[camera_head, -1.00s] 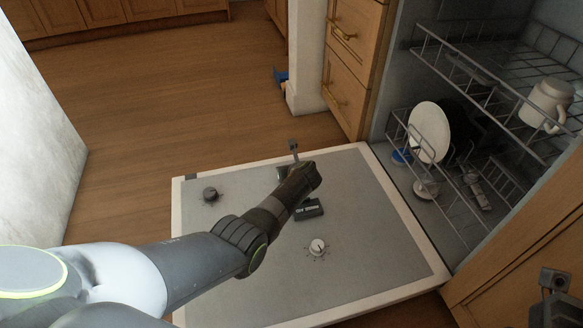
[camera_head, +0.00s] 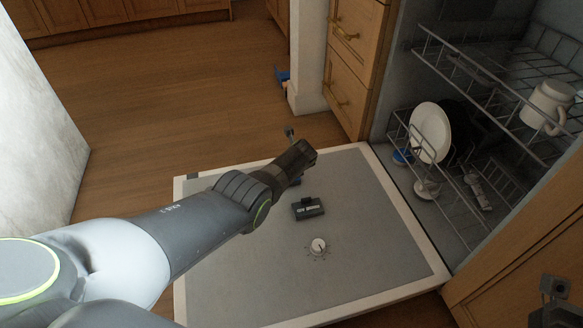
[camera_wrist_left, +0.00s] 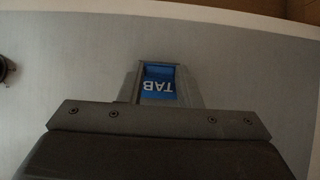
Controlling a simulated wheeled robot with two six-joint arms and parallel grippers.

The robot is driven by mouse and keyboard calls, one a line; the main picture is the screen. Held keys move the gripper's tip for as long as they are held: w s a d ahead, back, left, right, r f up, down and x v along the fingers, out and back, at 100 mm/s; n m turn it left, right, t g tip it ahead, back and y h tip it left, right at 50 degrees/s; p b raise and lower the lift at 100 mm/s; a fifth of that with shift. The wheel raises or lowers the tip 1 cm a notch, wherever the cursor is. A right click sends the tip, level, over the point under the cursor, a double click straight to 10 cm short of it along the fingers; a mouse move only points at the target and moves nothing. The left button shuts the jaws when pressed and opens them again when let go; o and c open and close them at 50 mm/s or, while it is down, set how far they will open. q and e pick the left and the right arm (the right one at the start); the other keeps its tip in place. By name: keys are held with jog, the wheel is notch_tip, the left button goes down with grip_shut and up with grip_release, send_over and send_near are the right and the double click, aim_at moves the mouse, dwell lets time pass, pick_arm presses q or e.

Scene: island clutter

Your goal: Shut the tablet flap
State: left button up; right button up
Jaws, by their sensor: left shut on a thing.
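The blue tablet compartment marked "TAB" (camera_wrist_left: 160,84) lies open-topped in a grey frame in the left wrist view, just beyond my left gripper (camera_wrist_left: 152,128). A dark unit with a pale label (camera_head: 308,208) sits on the door panel just nearer than the gripper. I cannot tell whether it belongs to the flap.
A white dial (camera_head: 318,246) sits nearer on the door. A black knob (camera_wrist_left: 6,68) is left of the compartment. The dishwasher's lower rack (camera_head: 455,155) holds a white plate (camera_head: 430,132); a mug (camera_head: 546,106) is above. Drawers (camera_head: 352,60) stand behind the door.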

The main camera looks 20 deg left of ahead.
pick_arm(q)
jog(key=shift+a+f, duration=0.1)
dwell(0.6)
jog(key=o, duration=1)
jog(key=shift+w, duration=0.1)
